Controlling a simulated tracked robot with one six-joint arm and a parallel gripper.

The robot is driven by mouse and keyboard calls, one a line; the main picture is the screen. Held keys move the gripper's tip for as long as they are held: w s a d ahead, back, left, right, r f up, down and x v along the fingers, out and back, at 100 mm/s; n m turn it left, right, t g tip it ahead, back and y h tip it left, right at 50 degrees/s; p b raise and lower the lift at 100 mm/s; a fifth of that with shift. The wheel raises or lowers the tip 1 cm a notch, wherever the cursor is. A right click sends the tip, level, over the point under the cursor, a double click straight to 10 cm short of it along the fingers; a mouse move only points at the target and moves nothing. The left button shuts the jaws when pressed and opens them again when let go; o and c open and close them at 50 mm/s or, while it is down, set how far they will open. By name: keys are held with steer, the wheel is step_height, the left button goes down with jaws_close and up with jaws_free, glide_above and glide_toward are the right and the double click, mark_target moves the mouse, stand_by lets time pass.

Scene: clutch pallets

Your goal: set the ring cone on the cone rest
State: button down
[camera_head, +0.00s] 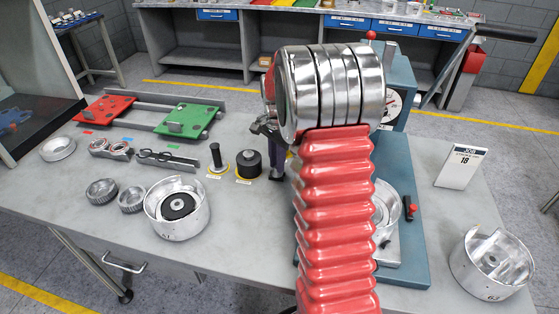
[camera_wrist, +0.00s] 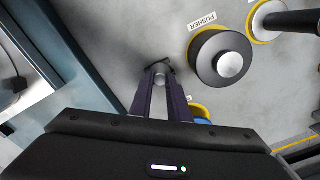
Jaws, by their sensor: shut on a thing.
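My gripper (camera_wrist: 160,75) points down at the bench in the wrist view, its dark purple fingers close together. It is shut on a small grey, rounded piece that I take to be the ring cone (camera_wrist: 160,82); the fingers hide most of it. In the head view my gripper (camera_head: 275,150) is right of the pusher, partly behind my arm. A yellow-rimmed round spot with blue (camera_wrist: 202,116) shows beside the right finger in the wrist view. It may be the cone rest, but most of it is hidden. I cannot tell whether the held piece touches the bench.
The black pusher (camera_wrist: 221,60) with its silver knob stands close by on a yellow ring; it also shows in the head view (camera_head: 249,164). A dark rod-handled tool (camera_head: 217,157) stands left of it. A silver drum (camera_head: 177,208) is front left; a blue-grey press (camera_head: 400,160) is right.

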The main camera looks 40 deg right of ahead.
steer(key=shift+f, duration=0.25)
stand_by(0.4)
steer(key=c, duration=1.6)
jaws_free()
steer(key=shift+r, duration=0.1)
steer(key=shift+r, duration=4.45)
steer(key=shift+s, duration=0.15)
